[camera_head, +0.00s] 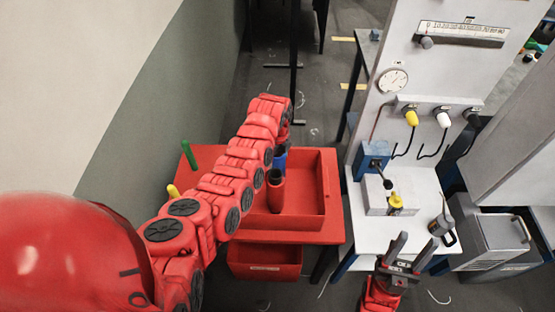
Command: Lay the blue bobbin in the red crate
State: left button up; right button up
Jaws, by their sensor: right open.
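A blue piece (280,158), which looks like the blue bobbin, shows at the upper left part of the red crate (325,185), just below the end of my left arm. My left gripper (283,138) is mostly hidden behind my own arm. I cannot tell whether its fingers hold the blue piece.
A green rod (189,155) and a yellow rod (173,190) stand at the left of the red stand. A labelled red bin (265,262) hangs below.

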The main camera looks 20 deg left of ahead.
pick_arm(q)
jog(key=shift+r, duration=0.1)
notch_tip(320, 180, up, 6)
jog(key=b, duration=0.2)
jog(key=shift+w+b, duration=0.1)
jog(key=shift+b, duration=0.2)
notch_tip(320, 180, up, 5)
jog(key=shift+f+p, duration=0.1)
jog(key=shift+p, duration=1.05)
jog(key=shift+r, duration=0.7)
jog(key=shift+d, duration=0.1)
